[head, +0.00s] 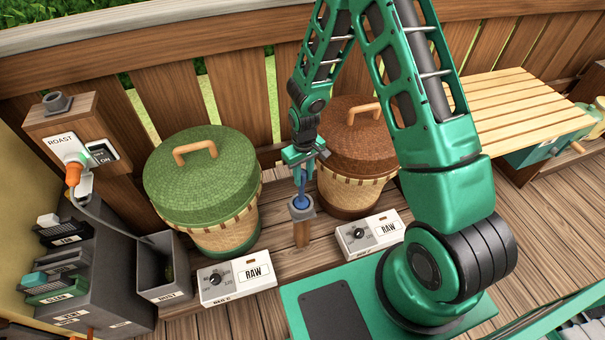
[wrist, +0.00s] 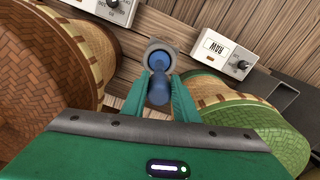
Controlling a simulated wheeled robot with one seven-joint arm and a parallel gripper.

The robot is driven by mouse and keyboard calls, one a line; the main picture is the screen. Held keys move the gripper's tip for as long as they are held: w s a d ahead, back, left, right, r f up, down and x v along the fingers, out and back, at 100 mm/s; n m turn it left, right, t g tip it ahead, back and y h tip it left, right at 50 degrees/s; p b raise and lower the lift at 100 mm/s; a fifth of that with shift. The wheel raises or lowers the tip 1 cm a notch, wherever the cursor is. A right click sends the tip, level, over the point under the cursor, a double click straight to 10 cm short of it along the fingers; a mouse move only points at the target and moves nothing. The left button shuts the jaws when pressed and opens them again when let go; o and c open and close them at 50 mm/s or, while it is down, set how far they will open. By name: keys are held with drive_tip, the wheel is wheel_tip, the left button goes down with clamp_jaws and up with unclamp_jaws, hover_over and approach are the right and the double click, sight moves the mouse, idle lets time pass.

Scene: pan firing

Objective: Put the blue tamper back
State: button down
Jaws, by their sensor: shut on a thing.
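The blue tamper (wrist: 158,88) is between the green fingers of my gripper (wrist: 158,97) in the wrist view. In the head view my gripper (head: 301,172) points down, shut on the blue tamper (head: 300,201). The tamper's lower end is at a grey round-holed holder (head: 301,212) on top of a short wooden post (head: 301,234). The holder also shows in the wrist view (wrist: 159,46), in line with the tamper's far end. I cannot tell how deep the tamper sits in it.
A green-lidded basket (head: 203,178) stands left of the post and a brown-lidded basket (head: 362,140) close to its right. Two white RAW dial boxes (head: 237,278) (head: 370,234) lie in front. A grey bin (head: 162,268) and a ROAST switch post (head: 70,135) are at the left.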

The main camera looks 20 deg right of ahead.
drive_tip(key=shift+f, duration=0.95)
idle(0.5)
drive_tip(key=c, duration=1.3)
unclamp_jaws()
drive_tip(key=shift+r, duration=0.1)
wheel_tip(320, 180, up, 10)
drive_tip(key=shift+r, duration=0.25)
